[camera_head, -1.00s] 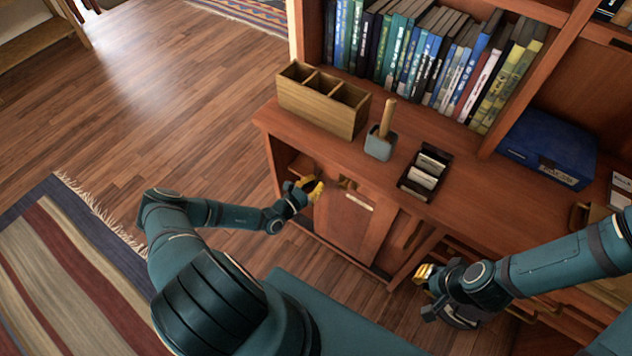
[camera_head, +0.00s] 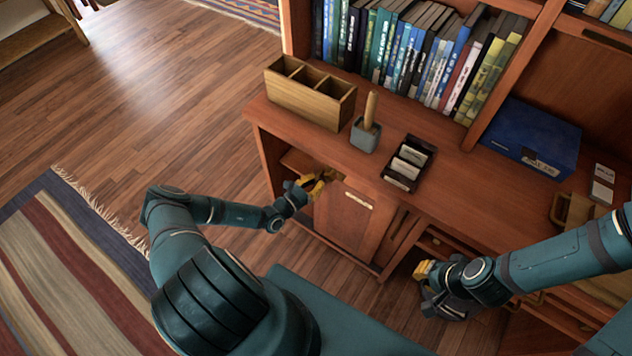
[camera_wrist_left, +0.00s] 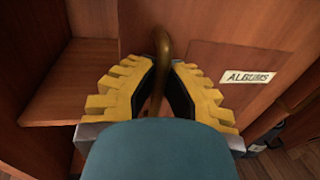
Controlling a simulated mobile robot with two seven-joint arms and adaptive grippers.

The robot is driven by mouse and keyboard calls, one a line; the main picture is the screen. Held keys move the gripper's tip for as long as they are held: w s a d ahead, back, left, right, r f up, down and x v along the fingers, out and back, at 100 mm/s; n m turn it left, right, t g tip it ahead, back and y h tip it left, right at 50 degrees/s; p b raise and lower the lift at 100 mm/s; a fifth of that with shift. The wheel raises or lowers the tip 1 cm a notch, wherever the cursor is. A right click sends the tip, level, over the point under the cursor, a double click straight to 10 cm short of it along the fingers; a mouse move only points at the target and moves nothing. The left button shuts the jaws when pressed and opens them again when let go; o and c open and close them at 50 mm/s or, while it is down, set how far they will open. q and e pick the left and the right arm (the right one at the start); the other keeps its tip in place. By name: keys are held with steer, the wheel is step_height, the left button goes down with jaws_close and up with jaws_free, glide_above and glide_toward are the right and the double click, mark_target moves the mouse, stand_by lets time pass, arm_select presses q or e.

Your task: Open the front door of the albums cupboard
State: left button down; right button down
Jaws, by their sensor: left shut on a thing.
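The albums cupboard (camera_head: 262,150) is the left lower part of the wooden unit. Its front door (camera_head: 343,222) carries a pale label, which reads ALBUMS in the left wrist view (camera_wrist_left: 249,77). Left of the door a gap shows the inside and a shelf (camera_wrist_left: 75,85), so the door stands partly open. My left gripper (camera_head: 318,184) is shut on the curved bronze door handle (camera_wrist_left: 161,45), which shows between its yellow fingers. My right gripper (camera_head: 424,272) hangs in front of the unit, right of the door; its finger gap is unclear.
On the counter stand a wooden divided box (camera_head: 310,98), a grey cup with a wooden stick (camera_head: 366,135), a black card tray (camera_head: 409,164) and a blue box (camera_head: 530,138). Books (camera_head: 415,60) fill the shelf above. The wooden floor to the left is clear up to a striped rug (camera_head: 60,270).

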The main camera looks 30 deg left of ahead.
arm_select(q)
steer(key=c, duration=1.3)
jaws_free()
steer(key=v, duration=1.2)
